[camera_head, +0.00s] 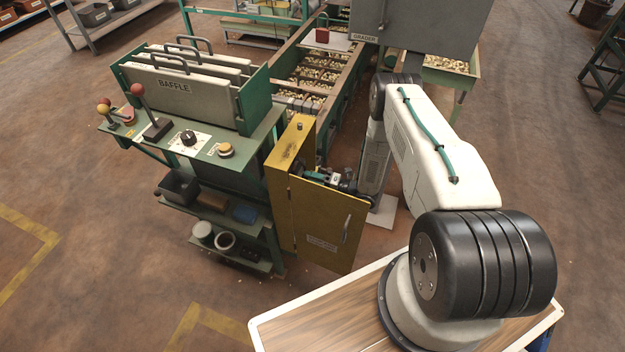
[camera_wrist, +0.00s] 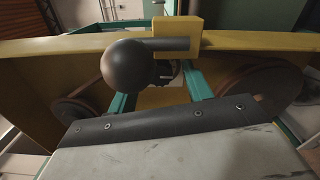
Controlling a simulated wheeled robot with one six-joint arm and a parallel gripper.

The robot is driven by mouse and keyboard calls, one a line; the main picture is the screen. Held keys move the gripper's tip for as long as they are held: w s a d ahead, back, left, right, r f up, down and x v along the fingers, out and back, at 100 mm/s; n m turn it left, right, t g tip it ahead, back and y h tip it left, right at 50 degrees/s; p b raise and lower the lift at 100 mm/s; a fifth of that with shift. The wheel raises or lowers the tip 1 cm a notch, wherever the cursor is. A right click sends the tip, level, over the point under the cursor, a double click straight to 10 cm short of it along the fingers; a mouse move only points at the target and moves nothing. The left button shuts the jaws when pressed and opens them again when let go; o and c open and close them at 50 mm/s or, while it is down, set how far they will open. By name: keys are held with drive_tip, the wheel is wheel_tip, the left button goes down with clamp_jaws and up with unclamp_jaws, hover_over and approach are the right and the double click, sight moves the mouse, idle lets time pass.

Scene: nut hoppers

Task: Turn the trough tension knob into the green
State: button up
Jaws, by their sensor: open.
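My gripper (camera_wrist: 160,92) shows two teal fingers in the wrist view, spread apart with a gap between them. A dark ball (camera_wrist: 130,67) on a short rod from a yellow block (camera_wrist: 178,38) sits in front of and above the gap. Part of a small dark round piece shows behind it, between the fingers. I cannot tell which of these is the trough tension knob, and no green zone is readable. In the head view my gripper (camera_head: 330,180) is at the open yellow cabinet (camera_head: 290,160), partly hidden by its door (camera_head: 325,222).
Brown wheels (camera_wrist: 262,82) stand at both sides in the wrist view. In the head view, the green console (camera_head: 235,140) left of the cabinet carries a black dial knob (camera_head: 188,138), a yellow button (camera_head: 225,150) and levers. The grader (camera_head: 425,25) stands behind my arm. Floor at left is clear.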

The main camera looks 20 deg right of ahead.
drive_tip(key=c, duration=1)
drive_tip(key=m, duration=0.4)
drive_tip(key=shift+m, duration=0.4)
drive_tip(key=o, duration=1)
drive_tip(key=shift+d, duration=0.1)
drive_tip(key=v, duration=0.7)
drive_tip(key=shift+s+d, duration=0.25)
drive_tip(key=shift+s, duration=0.1)
